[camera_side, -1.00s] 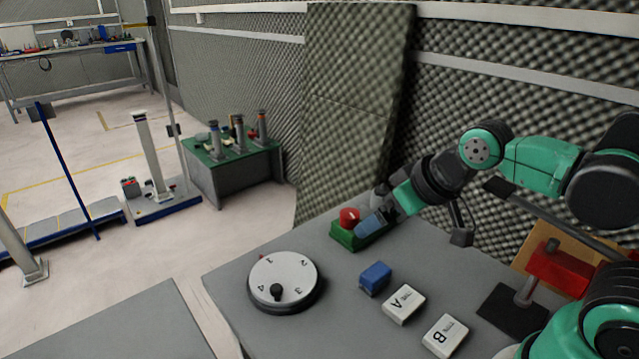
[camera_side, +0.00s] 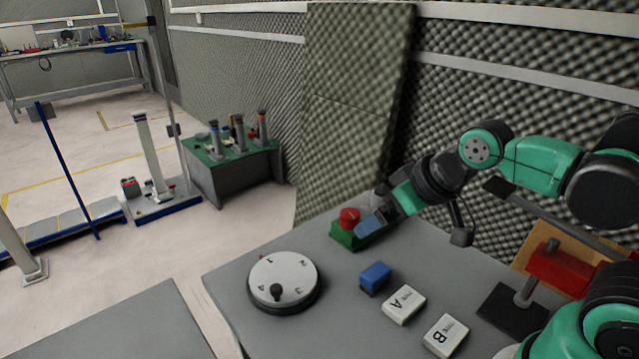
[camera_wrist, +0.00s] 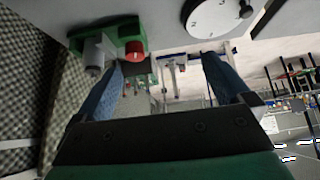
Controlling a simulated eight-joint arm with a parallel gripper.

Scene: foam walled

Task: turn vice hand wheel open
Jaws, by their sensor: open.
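A green fixture (camera_side: 342,238) with a round red knob (camera_side: 349,216) stands at the back edge of the grey table. In the wrist view the green fixture (camera_wrist: 122,27) is at the upper left, with the red knob (camera_wrist: 134,50) and a grey cylinder beside it. I cannot tell for sure whether this is the vice and its hand wheel. My gripper (camera_side: 364,230) is low beside the fixture, on its right side. The wrist view shows its blue fingers (camera_wrist: 163,68) spread wide with nothing between them. The left finger's tip appears close to the knob; contact cannot be told.
A numbered dial (camera_side: 295,268) with a black knob, a blue block (camera_side: 375,275) and white blocks A (camera_side: 404,303) and B (camera_side: 445,335) lie on the table. A red clamp-like device (camera_side: 560,268) stands at right. Foam panels (camera_side: 355,100) rise close behind.

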